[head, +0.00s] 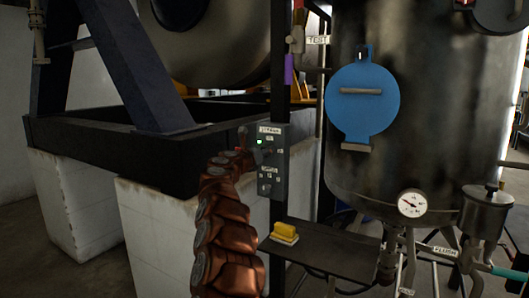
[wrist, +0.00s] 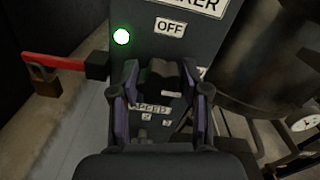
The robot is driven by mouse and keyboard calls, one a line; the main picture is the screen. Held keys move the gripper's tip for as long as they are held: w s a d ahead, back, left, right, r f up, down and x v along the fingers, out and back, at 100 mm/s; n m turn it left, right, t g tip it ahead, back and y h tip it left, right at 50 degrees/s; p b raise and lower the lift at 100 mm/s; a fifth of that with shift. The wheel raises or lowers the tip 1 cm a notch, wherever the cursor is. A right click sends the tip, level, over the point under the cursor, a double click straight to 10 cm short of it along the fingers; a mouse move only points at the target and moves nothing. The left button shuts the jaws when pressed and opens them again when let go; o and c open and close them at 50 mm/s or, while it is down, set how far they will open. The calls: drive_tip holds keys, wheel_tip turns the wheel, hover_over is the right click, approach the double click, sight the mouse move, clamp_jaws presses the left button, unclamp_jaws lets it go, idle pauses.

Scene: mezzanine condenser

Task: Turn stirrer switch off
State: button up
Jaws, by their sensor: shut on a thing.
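The stirrer switch box (head: 280,160) is a grey box on a dark post, at the centre of the head view. In the wrist view its face (wrist: 150,48) carries an OFF label (wrist: 170,28) at the top, with a lit green lamp (wrist: 121,37) to the left. Below that label is the black switch knob (wrist: 168,80). My gripper (wrist: 163,88) is shut on this knob, one finger on each side. In the head view my gripper (head: 250,146) reaches the box's left side, and the knob is too small to make out.
A SPEED label (wrist: 151,109) with smaller controls sits below the knob. A red bar with a brass padlock (wrist: 42,79) sticks out left of the box. A large steel vessel (head: 430,110) with a blue disc (head: 363,100) stands right. A yellow block (head: 285,232) lies on the shelf below.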

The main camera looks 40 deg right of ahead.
drive_tip(key=shift+r+n, duration=0.1)
drive_tip(key=shift+n, duration=0.2)
drive_tip(key=shift+r+n+p, duration=0.1)
drive_tip(key=shift+n+p, duration=0.4)
drive_tip(key=shift+p, duration=0.15)
drive_tip(key=n+p, duration=0.2)
drive_tip(key=n, duration=0.1)
drive_tip(key=n+p, duration=0.3)
drive_tip(key=n, duration=0.1)
drive_tip(key=n+p, duration=0.4)
drive_tip(key=shift+w+n, duration=0.1)
drive_tip(key=shift+n, duration=0.2)
drive_tip(key=n+p, duration=0.4)
drive_tip(key=shift+f+n, duration=0.3)
drive_tip(key=shift+f, duration=0.15)
